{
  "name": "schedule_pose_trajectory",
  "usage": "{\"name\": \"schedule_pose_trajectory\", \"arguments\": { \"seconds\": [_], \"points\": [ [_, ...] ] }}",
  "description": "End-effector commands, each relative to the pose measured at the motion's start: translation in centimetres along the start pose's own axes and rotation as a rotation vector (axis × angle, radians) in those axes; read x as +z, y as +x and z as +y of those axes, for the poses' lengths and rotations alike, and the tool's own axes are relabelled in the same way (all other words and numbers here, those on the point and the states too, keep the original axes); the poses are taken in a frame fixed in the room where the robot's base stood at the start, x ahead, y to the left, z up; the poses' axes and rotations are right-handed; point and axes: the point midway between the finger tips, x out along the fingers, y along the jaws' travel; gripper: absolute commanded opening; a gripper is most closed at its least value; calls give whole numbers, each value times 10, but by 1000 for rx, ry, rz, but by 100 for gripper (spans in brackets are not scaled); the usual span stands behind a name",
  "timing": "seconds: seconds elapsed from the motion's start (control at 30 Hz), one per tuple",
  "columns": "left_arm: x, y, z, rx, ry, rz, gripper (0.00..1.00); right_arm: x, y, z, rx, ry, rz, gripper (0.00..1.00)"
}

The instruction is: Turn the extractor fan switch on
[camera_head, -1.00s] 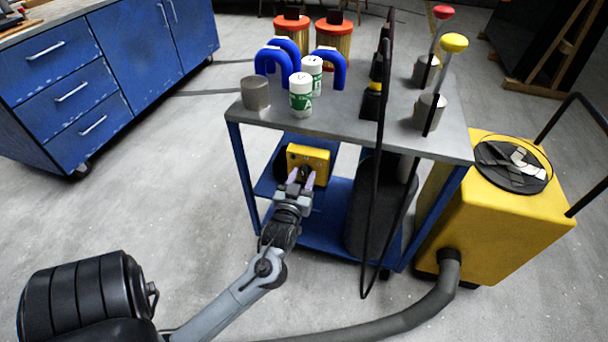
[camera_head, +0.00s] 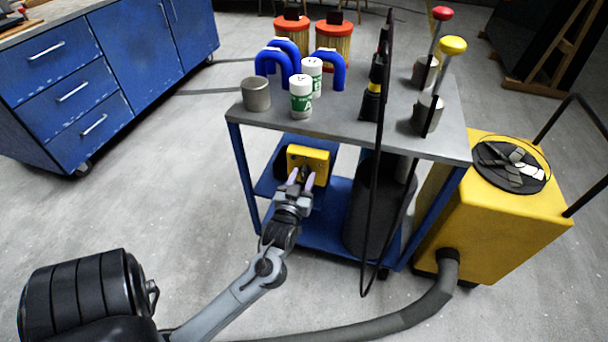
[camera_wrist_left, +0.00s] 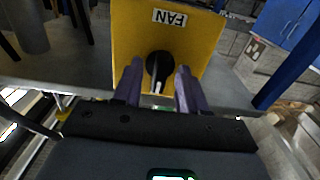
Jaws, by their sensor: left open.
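The extractor fan switch is a yellow box (camera_head: 314,158) on the lower level of the blue trolley. In the left wrist view the yellow box (camera_wrist_left: 190,35) bears an upside-down FAN label (camera_wrist_left: 170,17) and a black rotary knob (camera_wrist_left: 159,66) with a pale pointer mark. The pointer end is toward the bottom of that view. My left gripper (camera_head: 302,180) is open in front of the box. In the left wrist view its purple fingers (camera_wrist_left: 158,88) stand either side of the knob, with gaps visible. Contact cannot be told. My right gripper is not in view.
The trolley's grey top (camera_head: 335,125) overhangs the box and carries white bottles (camera_head: 300,97), blue pipe bends (camera_head: 328,68) and a metal cup (camera_head: 255,93). A dark cylinder (camera_head: 370,215) stands right of the gripper. A yellow extractor unit (camera_head: 500,215) stands farther right.

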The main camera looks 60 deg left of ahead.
Motion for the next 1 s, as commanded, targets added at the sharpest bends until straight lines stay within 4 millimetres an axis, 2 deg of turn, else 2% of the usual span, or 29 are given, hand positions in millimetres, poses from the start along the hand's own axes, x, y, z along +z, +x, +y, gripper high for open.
{"name": "schedule_pose_trajectory", "arguments": {
  "seconds": [0.1, 0.3, 0.4, 0.63, 1.0],
  "points": [
    [0, 0, 0, 0, 0, 0, 42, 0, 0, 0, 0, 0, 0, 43],
    [0, 0, 0, 0, 0, 0, 11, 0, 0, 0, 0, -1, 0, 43],
    [0, 0, 0, 0, 0, 0, 0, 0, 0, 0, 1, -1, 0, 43],
    [-1, 0, 0, 0, 10, 0, 0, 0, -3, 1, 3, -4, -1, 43],
    [-3, 0, 0, 0, 107, 0, 0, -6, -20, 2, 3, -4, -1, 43]
  ]
}}
